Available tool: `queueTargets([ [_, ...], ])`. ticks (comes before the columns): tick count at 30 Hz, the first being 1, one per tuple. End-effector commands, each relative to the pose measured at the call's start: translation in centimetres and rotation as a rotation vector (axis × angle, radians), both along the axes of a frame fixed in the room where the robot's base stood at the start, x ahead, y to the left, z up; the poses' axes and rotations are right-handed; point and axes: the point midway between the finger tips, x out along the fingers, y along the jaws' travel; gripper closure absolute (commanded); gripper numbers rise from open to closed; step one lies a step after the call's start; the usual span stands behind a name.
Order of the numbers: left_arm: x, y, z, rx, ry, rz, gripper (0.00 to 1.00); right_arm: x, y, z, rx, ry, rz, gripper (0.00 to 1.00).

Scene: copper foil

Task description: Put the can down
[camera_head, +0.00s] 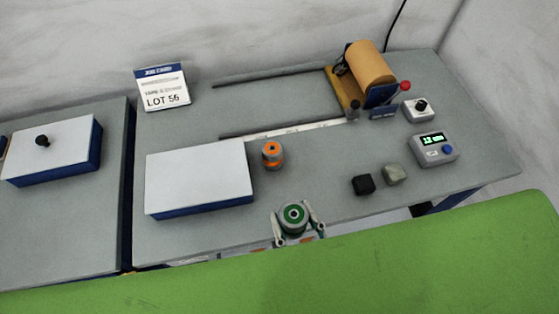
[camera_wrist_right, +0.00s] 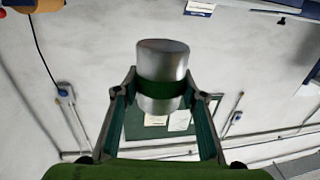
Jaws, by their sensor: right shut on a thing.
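A can with a green ring on its top (camera_head: 293,216) is between the fingers of my right gripper (camera_head: 298,222), at the front edge of the grey table (camera_head: 315,170). In the right wrist view the can (camera_wrist_right: 162,62) is silver with a dark green band, and the fingers of my right gripper (camera_wrist_right: 163,92) are shut on its sides. The can's underside and whether it touches the table cannot be told. My left gripper is not in view.
A white-topped blue box (camera_head: 200,175) lies left of the can. An orange-topped can (camera_head: 272,153) stands behind it. A black block (camera_head: 363,184) and a grey-green block (camera_head: 394,174) lie to the right. A meter (camera_head: 434,149) and a copper foil roll (camera_head: 368,65) are farther back.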

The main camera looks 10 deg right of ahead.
Motion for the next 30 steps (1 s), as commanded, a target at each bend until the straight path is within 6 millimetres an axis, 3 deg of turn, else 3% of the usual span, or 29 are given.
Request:
queueTargets([
  [4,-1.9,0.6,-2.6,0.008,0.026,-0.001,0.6,2.6,-0.8,-1.7,-0.002,-0.013,0.002,0.93],
  [12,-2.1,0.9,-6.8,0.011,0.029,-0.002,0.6,8.8,-2.9,-4.9,-0.002,-0.012,0.002,0.93],
  [18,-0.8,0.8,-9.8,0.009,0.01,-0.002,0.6,10.9,-3.6,-7.9,0.0,-0.008,0.002,0.93],
  [30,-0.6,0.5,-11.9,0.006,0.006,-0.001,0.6,12.7,-4.2,-10.0,0.0,-0.005,0.001,0.93],
])
